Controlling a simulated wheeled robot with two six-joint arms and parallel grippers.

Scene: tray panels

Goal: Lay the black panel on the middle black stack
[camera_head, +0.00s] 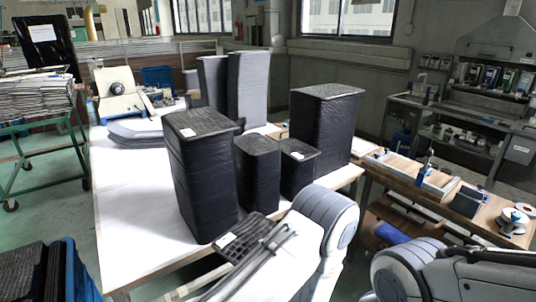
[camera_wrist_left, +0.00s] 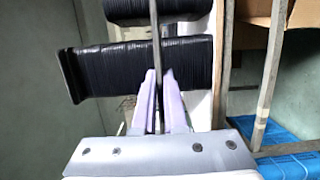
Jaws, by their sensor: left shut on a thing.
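My left gripper (camera_head: 268,243) is shut on the black panel (camera_head: 240,241), which has a white label and hangs in front of the table's near edge, below the stack tops. In the left wrist view the panel (camera_wrist_left: 156,30) is a thin edge-on strip between the fingers (camera_wrist_left: 159,90). In the head view, a tall black stack (camera_head: 203,185) stands left, the middle black stack (camera_head: 258,172) is shorter, and another low black stack (camera_head: 300,168) is to its right. The panel is apart from the middle stack. My right gripper is out of view.
A large black stack (camera_head: 325,125) stands behind at right, and tall grey stacks (camera_head: 248,88) stand farther back. The white table (camera_head: 135,215) is bare at its left. A workbench (camera_head: 430,190) with tools is at right, and a blue crate (camera_head: 80,275) is at lower left.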

